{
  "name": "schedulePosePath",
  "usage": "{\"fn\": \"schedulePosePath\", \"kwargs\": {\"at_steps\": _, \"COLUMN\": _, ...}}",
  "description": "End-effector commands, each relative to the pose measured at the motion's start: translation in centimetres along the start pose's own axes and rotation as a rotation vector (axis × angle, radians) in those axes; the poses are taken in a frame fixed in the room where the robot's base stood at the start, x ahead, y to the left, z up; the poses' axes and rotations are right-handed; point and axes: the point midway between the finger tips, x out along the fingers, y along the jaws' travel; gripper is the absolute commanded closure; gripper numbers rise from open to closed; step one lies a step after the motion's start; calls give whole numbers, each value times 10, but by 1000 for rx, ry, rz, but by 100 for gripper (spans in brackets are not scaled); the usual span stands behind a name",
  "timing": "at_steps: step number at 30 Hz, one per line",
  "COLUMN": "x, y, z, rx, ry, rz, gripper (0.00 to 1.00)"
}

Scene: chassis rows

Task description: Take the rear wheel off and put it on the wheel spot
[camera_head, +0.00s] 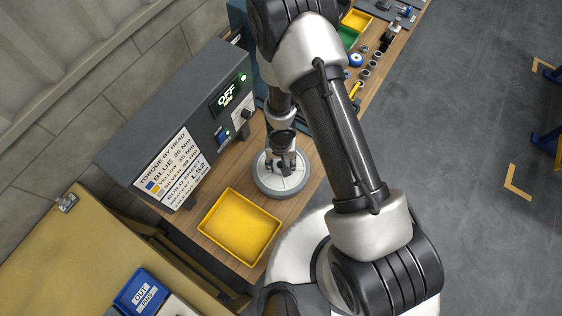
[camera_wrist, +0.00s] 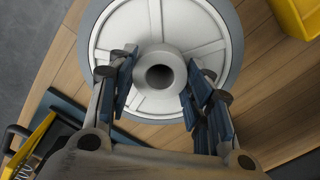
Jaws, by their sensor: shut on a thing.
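The wheel (camera_head: 268,187) is a white spoked disc with a grey tyre and a raised round hub. It lies face up at the wooden bench, beside a yellow tray. In the wrist view the wheel (camera_wrist: 190,25) fills the top middle. My gripper (camera_head: 284,167) is over its centre. In the wrist view my gripper (camera_wrist: 160,72) has its blue-padded fingers on both sides of the hub, shut on it. I cannot tell whether the wheel rests on the bench or is just above it. I cannot make out the wheel spot or a chassis.
The yellow tray (camera_head: 239,226) stands close to the wheel. A grey panel box (camera_head: 185,130) with a green OFF display stands at the bench's left. Several small parts and bins lie at the far end. A blue flat piece (camera_wrist: 72,107) shows near the wheel in the wrist view.

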Motion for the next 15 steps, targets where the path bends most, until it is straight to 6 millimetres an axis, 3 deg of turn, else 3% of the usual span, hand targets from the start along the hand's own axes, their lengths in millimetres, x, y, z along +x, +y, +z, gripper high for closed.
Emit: {"fn": "schedulePosePath", "kwargs": {"at_steps": 15, "x": 7, "y": 0, "z": -1, "rx": 0, "ry": 1, "rz": -1, "gripper": 97}}
